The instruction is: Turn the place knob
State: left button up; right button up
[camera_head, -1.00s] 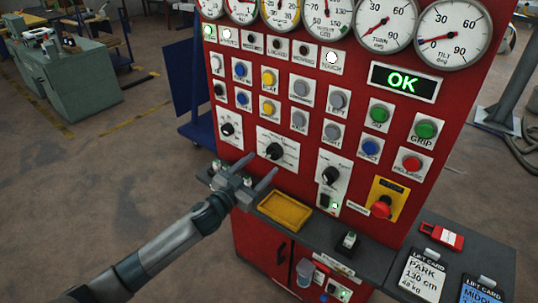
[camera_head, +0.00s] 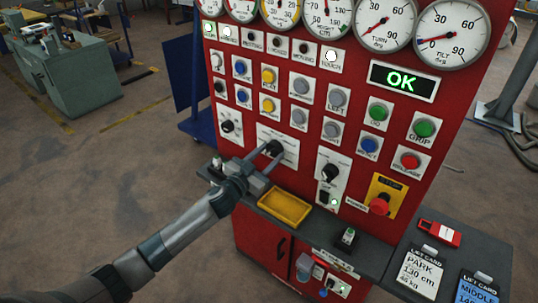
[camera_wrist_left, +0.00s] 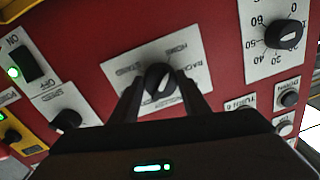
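The place knob (camera_head: 274,147) is a black knob on a white plate on the red panel. In the left wrist view the black knob (camera_wrist_left: 159,77) sits on its plate, with words such as HOME, RACK and STAND around it. My left gripper (camera_head: 270,155) is in front of it, pointing at the panel. In the left wrist view the two fingers (camera_wrist_left: 163,92) are apart, one on each side of the knob. I cannot tell whether they touch it. The fingers hide part of the knob's plate in the head view. My right gripper is not in view.
Below is a ledge with a yellow tray (camera_head: 285,208). Another black knob (camera_head: 331,173) and a red stop button (camera_head: 380,204) lie to the right. A smaller knob (camera_head: 228,126) is at left. The display (camera_head: 404,82) reads OK. Lift cards (camera_head: 421,273) lie at the lower right.

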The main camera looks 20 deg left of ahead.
pick_arm(q)
jog(key=shift+o, duration=0.2)
jog(key=m, duration=0.4)
jog(key=shift+a+f+b, duration=0.1)
jog(key=shift+b, duration=0.3)
jog(key=m, duration=0.5)
jog(key=shift+b, duration=0.35)
jog(key=m, duration=0.4)
jog(key=shift+a+m+h+b, duration=0.1)
jog(key=shift+m+h+b, duration=0.2)
jog(key=shift+m+h, duration=0.1)
jog(key=shift+r+m, duration=0.2)
jog(key=shift+m, duration=2.1)
jog(key=o, duration=1)
jog(key=shift+o, duration=0.2)
